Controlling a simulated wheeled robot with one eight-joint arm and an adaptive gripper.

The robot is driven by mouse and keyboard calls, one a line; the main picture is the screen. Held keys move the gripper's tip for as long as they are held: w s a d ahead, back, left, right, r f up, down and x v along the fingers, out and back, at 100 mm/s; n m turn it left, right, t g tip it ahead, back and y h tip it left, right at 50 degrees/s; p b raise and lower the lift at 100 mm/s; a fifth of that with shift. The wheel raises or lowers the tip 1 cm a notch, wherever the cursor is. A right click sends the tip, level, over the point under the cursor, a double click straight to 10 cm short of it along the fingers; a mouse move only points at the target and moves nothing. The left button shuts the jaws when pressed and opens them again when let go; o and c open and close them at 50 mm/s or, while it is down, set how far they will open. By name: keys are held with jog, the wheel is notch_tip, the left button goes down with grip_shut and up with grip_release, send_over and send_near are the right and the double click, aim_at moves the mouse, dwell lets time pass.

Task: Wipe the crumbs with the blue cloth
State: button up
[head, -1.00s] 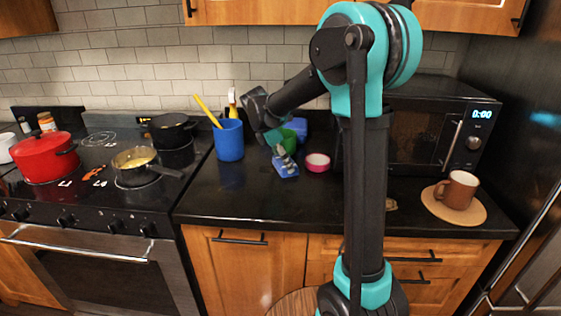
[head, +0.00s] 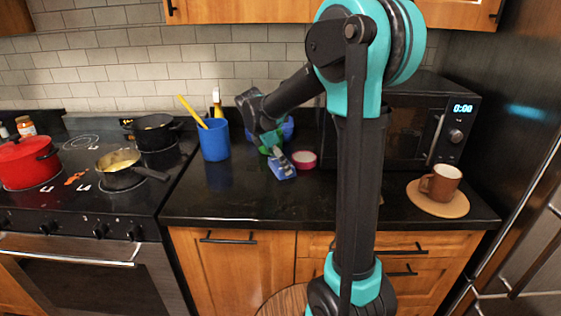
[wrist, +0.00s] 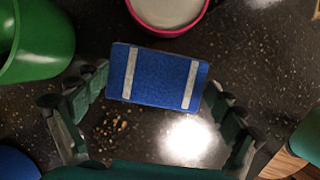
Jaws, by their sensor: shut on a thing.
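The blue cloth (wrist: 158,77) has two pale stripes and lies between the fingers of my gripper (wrist: 152,108), which is shut on it, low over the black counter. In the head view the cloth (head: 282,171) shows just below my gripper (head: 278,156), in front of the green cup. Small brown crumbs (wrist: 115,124) show on the dark counter in the wrist view, just below the cloth's lower left edge. The speckled counter makes it hard to tell how far they spread. I cannot make the crumbs out in the head view.
A pink-rimmed bowl (head: 304,160) stands close behind the cloth to the right. A green cup (wrist: 38,38) is close to the left finger. A blue utensil cup (head: 215,141) stands left, the microwave (head: 408,135) right. Front counter is clear up to the brown mug (head: 441,183).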

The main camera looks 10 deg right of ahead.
aim_at(272, 167)
jog(key=shift+w+a, duration=0.2)
jog(key=shift+a, duration=0.85)
jog(key=shift+w+a, duration=0.15)
jog(key=shift+a, duration=0.85)
jog(key=shift+w+a+f, duration=0.1)
jog(key=shift+w+a, duration=0.1)
jog(key=shift+a, duration=0.8)
jog(key=shift+w+a, duration=0.2)
jog(key=shift+a, duration=0.75)
jog(key=shift+w+a, duration=0.2)
jog(key=shift+a, duration=0.8)
jog(key=shift+w+a, duration=0.2)
jog(key=shift+a, duration=0.75)
jog(key=shift+s+d, duration=0.25)
jog(key=shift+d, duration=1.05)
jog(key=shift+s+d, duration=0.25)
jog(key=shift+d, duration=1)
jog(key=shift+s+d+f, duration=0.1)
jog(key=shift+s+d, duration=0.1)
jog(key=shift+d, duration=0.55)
jog(key=shift+s+d, duration=0.15)
jog(key=shift+d, duration=0.6)
jog(key=shift+c, duration=0.6)
jog(key=shift+s+d, duration=0.2)
jog(key=shift+d, duration=0.8)
jog(key=shift+s+d, duration=0.15)
jog(key=shift+d, duration=0.8)
jog(key=shift+r, duration=0.2)
jog(key=shift+r, duration=2.95)
